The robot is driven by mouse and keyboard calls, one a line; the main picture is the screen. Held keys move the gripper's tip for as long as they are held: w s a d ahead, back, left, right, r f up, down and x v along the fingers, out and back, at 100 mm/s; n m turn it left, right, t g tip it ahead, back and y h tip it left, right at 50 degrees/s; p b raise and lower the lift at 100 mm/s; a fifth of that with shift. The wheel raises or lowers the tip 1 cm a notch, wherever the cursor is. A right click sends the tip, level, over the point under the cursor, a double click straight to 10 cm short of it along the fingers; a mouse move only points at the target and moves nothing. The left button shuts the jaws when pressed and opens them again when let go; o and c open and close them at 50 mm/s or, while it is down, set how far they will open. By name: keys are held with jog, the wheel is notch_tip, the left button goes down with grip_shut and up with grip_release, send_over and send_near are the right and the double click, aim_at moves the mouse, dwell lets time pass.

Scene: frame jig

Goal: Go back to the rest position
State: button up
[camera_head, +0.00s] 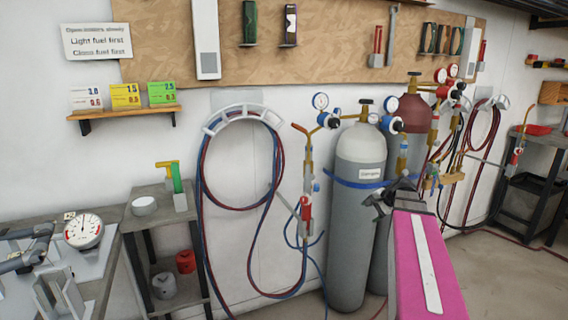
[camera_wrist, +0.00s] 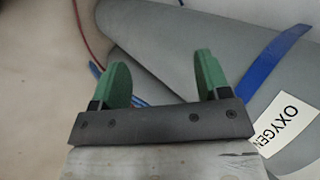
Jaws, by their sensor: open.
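My gripper shows in the wrist view (camera_wrist: 163,82) with its two green fingers apart and nothing between them. In the head view my gripper (camera_head: 376,203) is a small dark shape at the end of my pink arm, in front of the grey oxygen cylinder (camera_head: 347,270). The cylinder also shows close behind the fingers in the wrist view (camera_wrist: 190,45), with its label (camera_wrist: 284,122) and blue strap (camera_wrist: 262,68). I cannot tell whether the gripper touches the cylinder.
A maroon-topped cylinder (camera_head: 413,112) stands behind the grey one. Hoses (camera_head: 203,185) hang from a wall bracket (camera_head: 243,113) at the left. A torch (camera_head: 306,207) hangs beside the cylinder. A workbench (camera_head: 100,285) with a gauge (camera_head: 83,231) is at lower left. Floor is clear at lower right.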

jog(key=s+a+f+n+g+h, duration=0.5)
jog(key=s+a+f+n, duration=0.5)
jog(key=s+a+f, duration=0.5)
notch_tip(320, 180, down, 4)
jog(key=shift+s+a+r+n+g, duration=0.1)
jog(key=shift+s+a+n+g, duration=0.2)
jog(key=shift+s, duration=0.55)
jog(key=shift+o, duration=0.3)
dwell(1.0)
